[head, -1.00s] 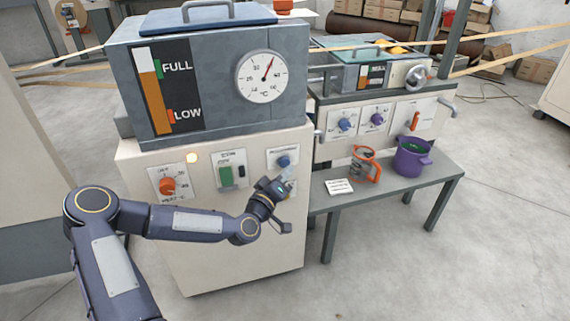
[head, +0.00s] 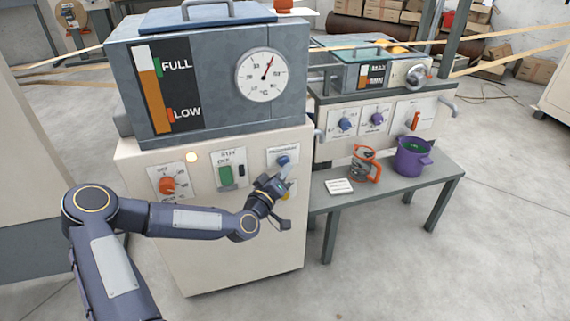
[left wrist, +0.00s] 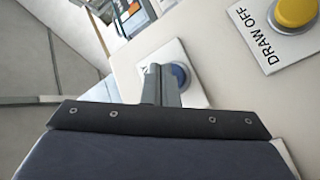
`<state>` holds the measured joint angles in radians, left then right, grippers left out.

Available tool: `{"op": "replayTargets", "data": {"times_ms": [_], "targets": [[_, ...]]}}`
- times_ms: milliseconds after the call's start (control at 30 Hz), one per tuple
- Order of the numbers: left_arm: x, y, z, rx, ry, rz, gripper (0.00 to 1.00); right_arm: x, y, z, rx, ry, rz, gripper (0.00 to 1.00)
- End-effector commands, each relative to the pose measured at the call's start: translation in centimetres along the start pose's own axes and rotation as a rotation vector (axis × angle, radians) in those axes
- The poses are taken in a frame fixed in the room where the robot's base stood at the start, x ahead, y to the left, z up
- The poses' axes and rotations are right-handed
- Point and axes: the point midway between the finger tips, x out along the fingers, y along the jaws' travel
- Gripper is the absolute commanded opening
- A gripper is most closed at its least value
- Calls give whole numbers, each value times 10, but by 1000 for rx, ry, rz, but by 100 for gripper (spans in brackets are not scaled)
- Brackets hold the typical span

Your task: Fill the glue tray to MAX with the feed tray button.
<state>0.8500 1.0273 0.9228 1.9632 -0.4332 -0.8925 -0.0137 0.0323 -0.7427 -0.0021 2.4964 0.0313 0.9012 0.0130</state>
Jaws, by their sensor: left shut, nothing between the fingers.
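A blue button (head: 283,160) sits on a white plate at the right of the cream cabinet's front; its label is too small to read. My left gripper (head: 285,177) is shut and empty, its tips just below and in front of it. In the left wrist view the shut fingers (left wrist: 161,84) partly cover the blue button (left wrist: 180,76); I cannot tell whether they touch it. The glue tray (head: 372,55) with a teal lid is at the back right. Its gauge (head: 375,76) shows an orange band below the upper marking; the exact level is unclear. My right gripper is out of view.
A yellow DRAW OFF button (left wrist: 296,11) is close beside the blue one. The grey tank (head: 205,85) above has a FULL/LOW gauge and a dial. An orange knob (head: 168,186) and green switch (head: 225,176) are leftward. A bench (head: 400,190) holds a jug, purple pot and card.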

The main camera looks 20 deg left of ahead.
Motion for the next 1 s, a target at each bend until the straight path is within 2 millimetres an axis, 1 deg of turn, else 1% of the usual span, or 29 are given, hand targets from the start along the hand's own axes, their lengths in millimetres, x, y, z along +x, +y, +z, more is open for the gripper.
{"op": "replayTargets", "data": {"times_ms": [1000], "targets": [[6, -4, -4, 0, 0, 0, 0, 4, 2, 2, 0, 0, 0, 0]]}}
